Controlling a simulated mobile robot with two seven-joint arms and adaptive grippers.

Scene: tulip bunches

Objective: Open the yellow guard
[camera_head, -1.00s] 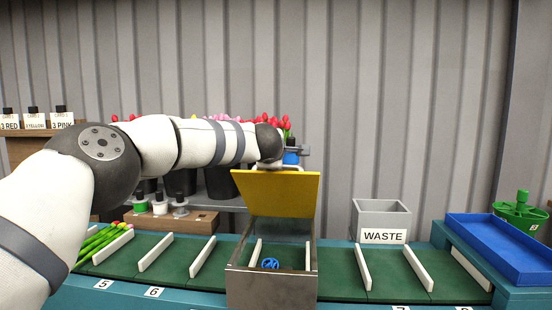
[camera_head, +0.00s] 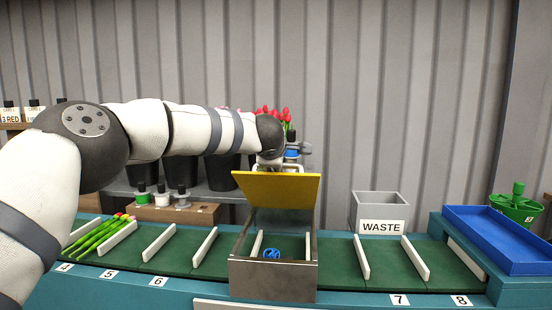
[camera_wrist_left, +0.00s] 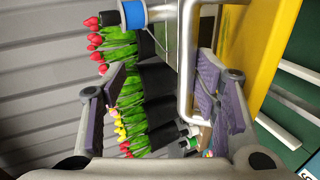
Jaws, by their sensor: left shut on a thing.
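The yellow guard (camera_head: 283,189) stands raised and tilted above an open metal box (camera_head: 272,278) on the conveyor; its yellow side also shows in the left wrist view (camera_wrist_left: 262,40). A metal handle (camera_wrist_left: 187,60) runs along the guard's upper side. My left gripper (camera_wrist_left: 160,105) is shut on this handle, reached from behind and above; in the head view my left wrist hides most of the grip. A blue handwheel (camera_head: 271,254) is visible inside the box. My right gripper is in no view.
A grey WASTE bin (camera_head: 380,212) stands right of the box, and a blue tray (camera_head: 500,238) is at the far right. Green tulip stems (camera_head: 100,235) lie in a slot at the left. Dark buckets with tulips stand behind my arm.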

